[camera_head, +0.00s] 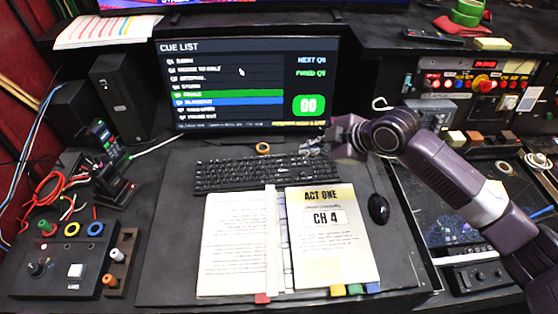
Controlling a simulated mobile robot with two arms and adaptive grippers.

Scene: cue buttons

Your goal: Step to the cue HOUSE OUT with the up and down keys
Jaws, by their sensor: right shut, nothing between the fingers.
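The cue list screen (247,85) stands at the back of the desk. A green bar (229,94) marks a row that seems to read FINALE, and a blue bar (229,102) below it marks BLACKOUT. The two lowest rows are too blurred to read surely. Top right text seems to say FIRED Q5. The black keyboard (245,174) lies in front of the screen. My right gripper (312,147) is shut and empty, at the keyboard's far right end. I cannot tell whether it touches a key, and the up and down keys cannot be made out. My left gripper is out of view.
An open script binder (235,243) lies before the keyboard, with a black mouse (378,209) to its right. A roll of tape (263,148) sits behind the keyboard. A control box (65,262) and phone (103,135) stand left. A switch panel (480,83) stands right.

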